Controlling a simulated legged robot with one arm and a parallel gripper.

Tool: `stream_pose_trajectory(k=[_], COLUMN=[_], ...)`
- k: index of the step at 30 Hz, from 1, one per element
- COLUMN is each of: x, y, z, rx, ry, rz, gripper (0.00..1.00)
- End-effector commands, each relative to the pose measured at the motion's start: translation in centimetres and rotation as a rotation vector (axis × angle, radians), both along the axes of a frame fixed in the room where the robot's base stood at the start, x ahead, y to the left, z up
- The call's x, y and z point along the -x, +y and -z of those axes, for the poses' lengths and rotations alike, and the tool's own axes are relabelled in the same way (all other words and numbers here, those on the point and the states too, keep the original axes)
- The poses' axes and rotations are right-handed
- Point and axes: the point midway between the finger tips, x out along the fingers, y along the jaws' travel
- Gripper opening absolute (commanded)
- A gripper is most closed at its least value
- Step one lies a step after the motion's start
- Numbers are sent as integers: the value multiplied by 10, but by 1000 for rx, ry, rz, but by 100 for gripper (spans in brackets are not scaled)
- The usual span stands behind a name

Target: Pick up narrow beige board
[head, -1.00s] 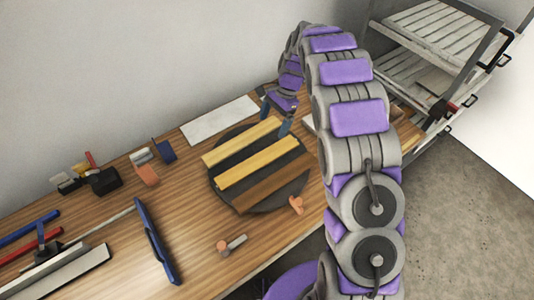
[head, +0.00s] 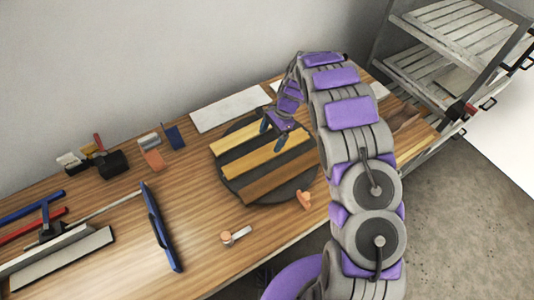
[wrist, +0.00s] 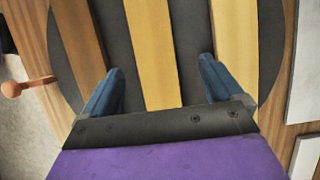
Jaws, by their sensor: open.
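Three boards lie side by side on a dark round turntable (head: 243,195). The far one is pale beige (head: 238,136), also on the right in the wrist view (wrist: 234,40). The middle one is yellow-beige (head: 250,161), also central in the wrist view (wrist: 152,50). The near one is brown (head: 272,182). I cannot tell for sure which light board is the narrow beige one. My gripper (head: 272,136) is open and empty above the boards. In the wrist view its blue fingers (wrist: 160,70) lie on either side of the middle board; their height above it is unclear.
An orange-handled tool (head: 304,199) lies at the turntable's near right edge. A white panel (head: 228,109) lies behind the turntable. A blue bar-shaped tool (head: 160,228) and a small hammer-like tool (head: 235,236) lie to the left. A slatted rack (head: 445,65) stands at right.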

Motion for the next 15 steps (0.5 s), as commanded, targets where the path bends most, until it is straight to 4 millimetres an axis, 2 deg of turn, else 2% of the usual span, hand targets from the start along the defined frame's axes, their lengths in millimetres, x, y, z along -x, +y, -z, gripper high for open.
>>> stream_pose_trajectory(k=[7,12,15], x=[3,8,12], y=[0,-2,3], z=[13,37,51], rx=[-1,0,-1], ry=[-1,0,2], rz=[0,2,0], gripper=[94,94,94])
